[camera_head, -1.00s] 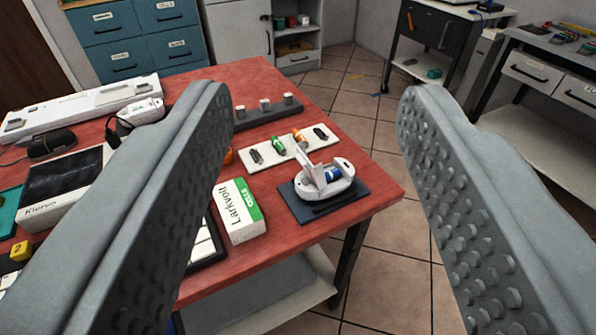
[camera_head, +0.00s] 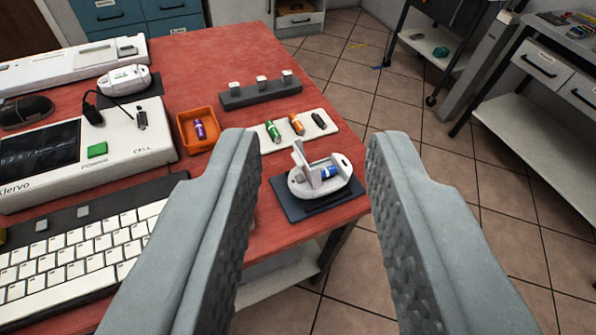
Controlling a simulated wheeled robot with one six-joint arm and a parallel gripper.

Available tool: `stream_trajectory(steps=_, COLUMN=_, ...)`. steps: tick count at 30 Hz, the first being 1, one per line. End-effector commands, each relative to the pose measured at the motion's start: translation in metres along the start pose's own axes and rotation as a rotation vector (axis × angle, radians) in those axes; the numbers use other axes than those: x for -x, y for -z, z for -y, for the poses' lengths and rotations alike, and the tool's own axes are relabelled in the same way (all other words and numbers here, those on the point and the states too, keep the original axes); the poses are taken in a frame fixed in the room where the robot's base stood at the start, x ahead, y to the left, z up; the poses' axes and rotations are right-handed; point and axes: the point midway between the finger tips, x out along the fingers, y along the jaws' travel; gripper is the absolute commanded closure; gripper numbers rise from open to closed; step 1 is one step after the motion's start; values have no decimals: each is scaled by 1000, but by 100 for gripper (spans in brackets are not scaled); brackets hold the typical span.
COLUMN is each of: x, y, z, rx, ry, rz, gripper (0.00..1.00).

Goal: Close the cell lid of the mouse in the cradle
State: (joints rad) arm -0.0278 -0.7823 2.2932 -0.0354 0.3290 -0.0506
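The white mouse (camera_head: 300,188) lies upside down in the dark cradle (camera_head: 289,208) near the right edge of the red table. Its cell lid (camera_head: 301,158) stands up, open, at the mouse's left part. A blue cell (camera_head: 329,172) shows in the bay beside the lid. My gripper (camera_head: 312,145) is open and empty, its two ridged fingers reaching in from the lower left and lower right. In the picture the mouse shows between the fingers, and they appear nearer to the camera than it, touching nothing.
A pale tray (camera_head: 330,128) with several cells lies just behind the cradle. A dark rail with white blocks (camera_head: 262,94) is farther back. An orange bin (camera_head: 187,138) holds a purple cell. A tester (camera_head: 120,140) and keyboard (camera_head: 95,240) fill the left. Floor lies right.

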Motion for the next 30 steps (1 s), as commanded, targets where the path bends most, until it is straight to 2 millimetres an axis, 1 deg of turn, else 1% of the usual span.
stream_trajectory(steps=1, x=-13, y=3, z=2, rx=21, ry=9, rz=57, gripper=69)
stream_trajectory(steps=3, x=-28, y=6, z=4, rx=56, ry=19, rz=134, gripper=69)
stream_trajectory(steps=12, x=-84, y=10, z=14, rx=199, ry=65, rz=463, gripper=69)
stream_trajectory(steps=24, x=-147, y=12, z=28, rx=389, ry=131, rz=896, gripper=69)
stream_trajectory(steps=30, x=-170, y=14, z=36, rx=465, ry=159, rz=1084, gripper=69)
